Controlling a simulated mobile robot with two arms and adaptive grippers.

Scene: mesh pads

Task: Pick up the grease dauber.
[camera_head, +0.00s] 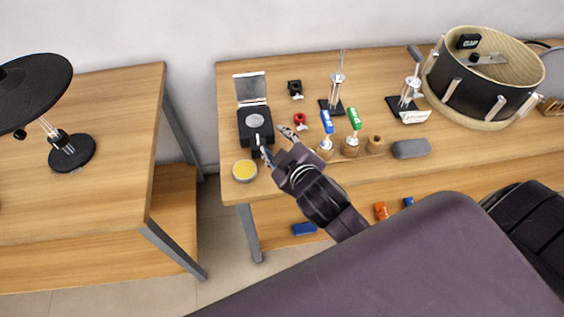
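My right gripper (271,135) is open over the front left of the middle table, its two fingers spread apart with nothing seen between them. One fingertip overlaps the front of a black case in the picture; I cannot tell if it touches. I cannot tell for sure which thing is the grease dauber. A blue-topped tool (327,122) and a green-topped tool (355,119) stand upright in small wooden holders right of the gripper. A round tin with yellow content (244,170) sits near the table's front left corner. My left gripper is not in view.
The black case (254,118) stands open with a silver disc inside. A red clamp (300,121), a black clamp (295,88), a metal stand (335,95), a grey pouch (411,148) and a large drum (485,75) share the table (230,80). A gap separates the left table (120,110).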

